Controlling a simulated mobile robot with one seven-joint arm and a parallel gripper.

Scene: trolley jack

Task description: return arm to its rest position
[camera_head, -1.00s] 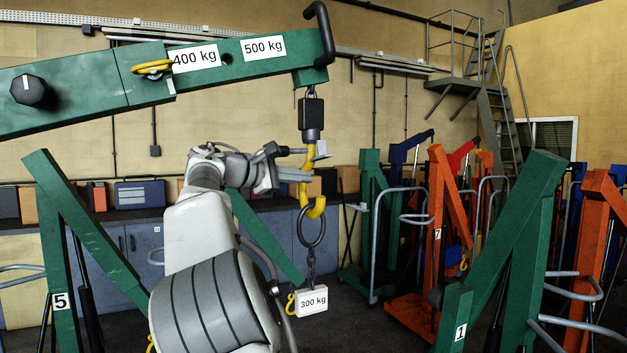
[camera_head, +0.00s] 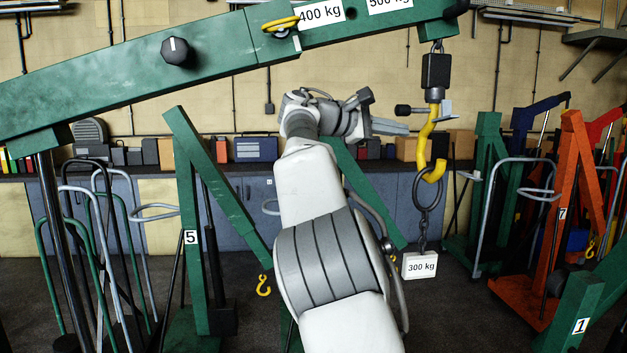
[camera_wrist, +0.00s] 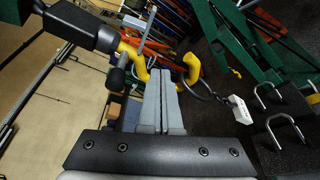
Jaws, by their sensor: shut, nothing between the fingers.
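My gripper (camera_head: 408,128) is shut and empty, pointing right, just left of the yellow hook (camera_head: 424,150). In the head view a small gap shows between the fingertips and the hook. The hook hangs from a black block (camera_head: 436,72) at the end of the green crane boom (camera_head: 225,50). A dark ring (camera_head: 427,190) hangs in the hook, with a chain and a white 300 kg weight (camera_head: 419,266) below. In the wrist view the closed fingers (camera_wrist: 160,76) point toward the hook (camera_wrist: 190,68), with the weight (camera_wrist: 239,110) to the right.
A green stand marked 5 (camera_head: 190,225) stands left of my arm. An orange crane marked 7 (camera_head: 562,200) and a green post marked 1 (camera_head: 575,315) are at the right. A bench (camera_head: 230,169) with boxes lines the back wall. The boom passes above my arm.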

